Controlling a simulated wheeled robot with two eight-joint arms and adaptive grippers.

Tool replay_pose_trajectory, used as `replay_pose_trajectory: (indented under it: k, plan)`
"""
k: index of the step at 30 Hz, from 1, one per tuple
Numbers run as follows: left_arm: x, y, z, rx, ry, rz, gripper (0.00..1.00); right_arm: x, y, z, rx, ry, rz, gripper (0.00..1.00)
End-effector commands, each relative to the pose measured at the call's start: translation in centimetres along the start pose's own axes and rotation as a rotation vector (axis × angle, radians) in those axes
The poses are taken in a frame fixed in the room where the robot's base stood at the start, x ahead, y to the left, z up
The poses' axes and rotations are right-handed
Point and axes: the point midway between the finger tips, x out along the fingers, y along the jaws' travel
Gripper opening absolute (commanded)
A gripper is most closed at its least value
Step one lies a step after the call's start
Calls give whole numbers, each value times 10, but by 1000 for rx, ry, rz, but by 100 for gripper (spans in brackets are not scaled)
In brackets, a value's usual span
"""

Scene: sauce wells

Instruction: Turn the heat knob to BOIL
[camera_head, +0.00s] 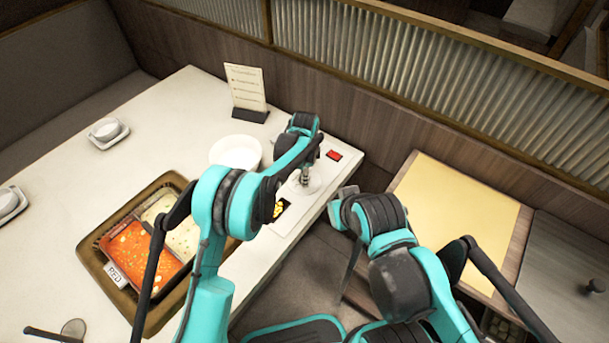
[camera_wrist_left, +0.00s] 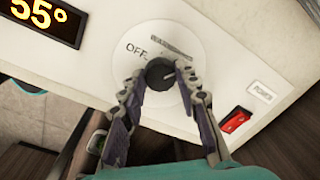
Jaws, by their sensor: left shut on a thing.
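The heat knob (camera_wrist_left: 160,74) is dark and round, set in a white round dial plate (camera_wrist_left: 185,25) on the table's control strip. The plate reads OFF, with a blurred label to its right; no BOIL mark is legible. My left gripper (camera_wrist_left: 163,78) is shut on the knob, one finger on each side. In the head view my left gripper (camera_head: 305,179) points down at the dial, and the knob is hidden by it. My right arm comes in at the lower right; its fingers cannot be made out.
A display (camera_wrist_left: 40,20) reading 55° lies left of the dial, and a red power switch (camera_wrist_left: 235,122) to the right. A two-part pot (camera_head: 120,278) of red and pale broth sits left.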

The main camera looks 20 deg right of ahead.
Motion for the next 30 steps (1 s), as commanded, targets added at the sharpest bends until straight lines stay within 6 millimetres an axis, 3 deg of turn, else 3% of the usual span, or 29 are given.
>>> replay_pose_trajectory:
  k: [15, 30]
  plan:
    - [0, 0, 1, 456, 25, 1, 2, 1, 0, 1, 0, 0, 0, 0]
    - [1, 0, 1, 665, 37, 2, 2, 1, 0, 1, 0, 0, 0, 0]
